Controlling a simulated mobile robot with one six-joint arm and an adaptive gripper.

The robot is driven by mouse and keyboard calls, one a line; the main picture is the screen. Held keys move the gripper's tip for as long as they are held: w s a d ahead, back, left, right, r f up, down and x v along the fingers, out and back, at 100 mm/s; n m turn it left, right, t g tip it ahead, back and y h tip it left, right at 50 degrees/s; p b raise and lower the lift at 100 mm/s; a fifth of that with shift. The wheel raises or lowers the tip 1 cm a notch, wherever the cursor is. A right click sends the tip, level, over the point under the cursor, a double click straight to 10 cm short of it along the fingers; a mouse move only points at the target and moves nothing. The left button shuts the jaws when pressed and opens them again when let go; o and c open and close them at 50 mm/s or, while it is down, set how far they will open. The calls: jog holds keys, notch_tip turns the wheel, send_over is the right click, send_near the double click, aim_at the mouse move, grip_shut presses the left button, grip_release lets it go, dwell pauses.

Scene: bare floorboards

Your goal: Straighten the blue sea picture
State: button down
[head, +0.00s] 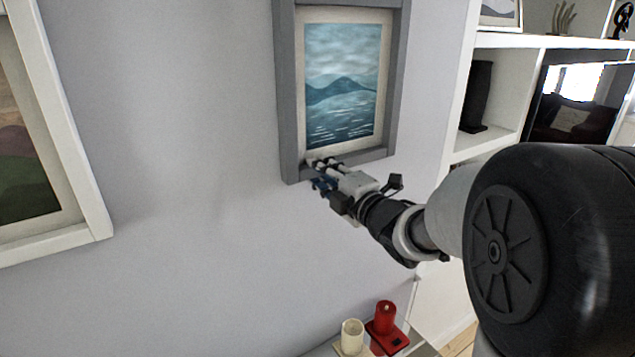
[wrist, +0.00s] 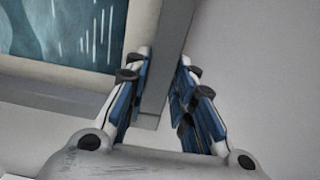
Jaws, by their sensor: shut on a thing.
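The blue sea picture (head: 340,88) hangs on the wall in the head view, in a grey frame with a pale mat. It shows a dark blue hill above teal water. Its lower corner also shows in the wrist view (wrist: 75,35). My gripper (head: 318,170) is at the frame's bottom left corner in the head view. In the wrist view the blue-padded fingers of my gripper (wrist: 165,80) stand on both sides of the frame bar, shut on it. The angle of view makes any tilt hard to judge.
Another picture in a white frame (head: 75,205) hangs at the left. White shelves (head: 490,125) with a black vase (head: 476,95) stand at the right. Below are a cream candle (head: 352,336) and a red candle (head: 385,317). The wall between the pictures is bare.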

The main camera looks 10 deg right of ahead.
jog(key=c, duration=1.4)
grip_release()
jog(key=shift+o, duration=0.2)
jog(key=v, duration=1.2)
